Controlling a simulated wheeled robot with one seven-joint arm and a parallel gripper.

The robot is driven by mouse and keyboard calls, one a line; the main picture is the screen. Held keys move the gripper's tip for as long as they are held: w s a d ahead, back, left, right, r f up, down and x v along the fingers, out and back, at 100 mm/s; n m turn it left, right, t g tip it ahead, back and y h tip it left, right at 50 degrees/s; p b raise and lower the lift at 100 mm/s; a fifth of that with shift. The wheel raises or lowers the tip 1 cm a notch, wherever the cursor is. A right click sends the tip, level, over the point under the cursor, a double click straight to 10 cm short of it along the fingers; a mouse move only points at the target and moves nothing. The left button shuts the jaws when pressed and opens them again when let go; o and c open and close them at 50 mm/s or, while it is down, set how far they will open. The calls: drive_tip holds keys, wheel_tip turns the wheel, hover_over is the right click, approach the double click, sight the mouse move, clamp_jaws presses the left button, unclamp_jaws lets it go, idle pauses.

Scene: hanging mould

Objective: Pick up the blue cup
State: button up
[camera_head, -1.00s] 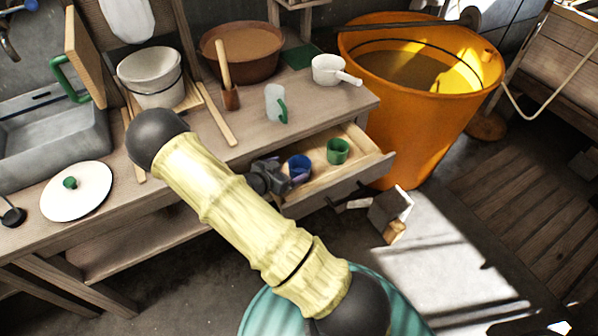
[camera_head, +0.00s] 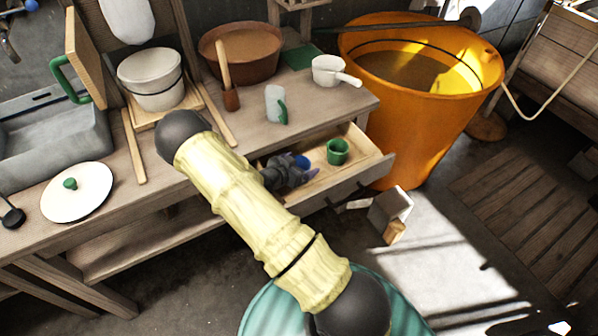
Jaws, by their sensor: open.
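The blue cup (camera_head: 302,161) is in the open drawer (camera_head: 362,168) under the counter, left of a green cup (camera_head: 338,151). Only part of its blue rim and inside shows; my gripper covers the rest. My gripper (camera_head: 308,173) is at the drawer, in front of the blue cup and overlapping it in the picture. It is open. I cannot tell whether a finger touches the cup or reaches around it.
On the counter above stand a grey mug with a green handle (camera_head: 274,104), a white dipper (camera_head: 330,70) and a brown basin (camera_head: 242,52). A large orange tub (camera_head: 425,120) stands right of the drawer. A grey box (camera_head: 388,212) lies on the floor below.

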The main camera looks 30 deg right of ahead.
idle(0.4)
drive_tip(key=c, duration=1.1)
drive_tip(key=shift+r, duration=0.1)
wheel_tip(320, 180, up, 18)
drive_tip(key=shift+f+p, duration=0.1)
drive_tip(key=shift+p, duration=0.9)
